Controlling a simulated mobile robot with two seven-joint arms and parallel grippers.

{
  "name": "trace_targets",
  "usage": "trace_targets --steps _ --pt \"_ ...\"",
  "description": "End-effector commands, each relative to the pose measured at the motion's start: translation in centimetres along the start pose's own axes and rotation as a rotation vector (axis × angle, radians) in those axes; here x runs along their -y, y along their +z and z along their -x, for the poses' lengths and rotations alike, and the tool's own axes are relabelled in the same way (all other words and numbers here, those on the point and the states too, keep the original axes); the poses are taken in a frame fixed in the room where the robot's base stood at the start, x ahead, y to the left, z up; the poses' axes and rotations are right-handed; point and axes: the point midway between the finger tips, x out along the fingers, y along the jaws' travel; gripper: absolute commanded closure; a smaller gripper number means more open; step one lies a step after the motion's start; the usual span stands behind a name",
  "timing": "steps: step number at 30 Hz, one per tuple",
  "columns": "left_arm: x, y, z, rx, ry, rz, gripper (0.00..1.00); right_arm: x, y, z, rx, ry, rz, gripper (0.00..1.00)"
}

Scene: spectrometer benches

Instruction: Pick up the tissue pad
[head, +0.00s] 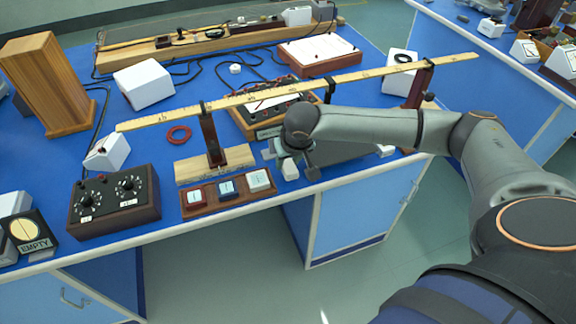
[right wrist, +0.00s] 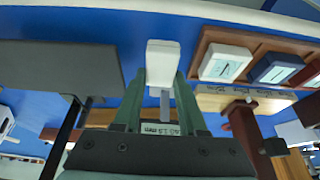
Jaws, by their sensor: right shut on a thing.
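A small white block, which looks like the tissue pad (head: 290,170), is at the front edge of the blue bench, right of a wooden tray of coloured blocks. In the right wrist view the pad (right wrist: 163,60) sits between the two green fingertips. My right gripper (head: 291,158) is shut on it, reaching in from the right. Whether the pad touches the bench top or is raised cannot be told. The gripper body partly hides it in the head view. My left gripper is not in view.
The wooden tray (head: 238,199) holds three square blocks close to the gripper. A long ruler (head: 300,88) on wooden stands crosses above the bench behind it. A dark dial box (head: 112,203) stands at left. A grey flat panel (right wrist: 62,66) is beside the fingers.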

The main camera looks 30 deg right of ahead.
Motion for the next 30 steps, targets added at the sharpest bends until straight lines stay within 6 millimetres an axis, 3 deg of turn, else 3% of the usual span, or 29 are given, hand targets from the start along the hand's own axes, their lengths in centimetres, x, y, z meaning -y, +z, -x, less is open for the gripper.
trace_targets --steps 1,9,15,21,30 --pt "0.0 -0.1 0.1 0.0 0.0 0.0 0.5 0.0 -0.6 1.1 -0.004 -0.002 -0.001 1.0" --pt "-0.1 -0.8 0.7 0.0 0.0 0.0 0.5 2.5 1.5 8.7 -0.004 -0.005 0.005 1.0" --pt "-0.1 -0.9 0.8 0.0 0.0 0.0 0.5 4.8 4.8 12.0 -0.002 -0.005 0.005 1.0" --pt "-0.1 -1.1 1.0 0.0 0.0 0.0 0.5 6.0 6.7 14.1 -0.001 -0.003 0.003 1.0" --pt "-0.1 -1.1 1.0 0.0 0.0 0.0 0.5 6.4 7.4 14.8 -0.001 0.0 0.0 1.0"
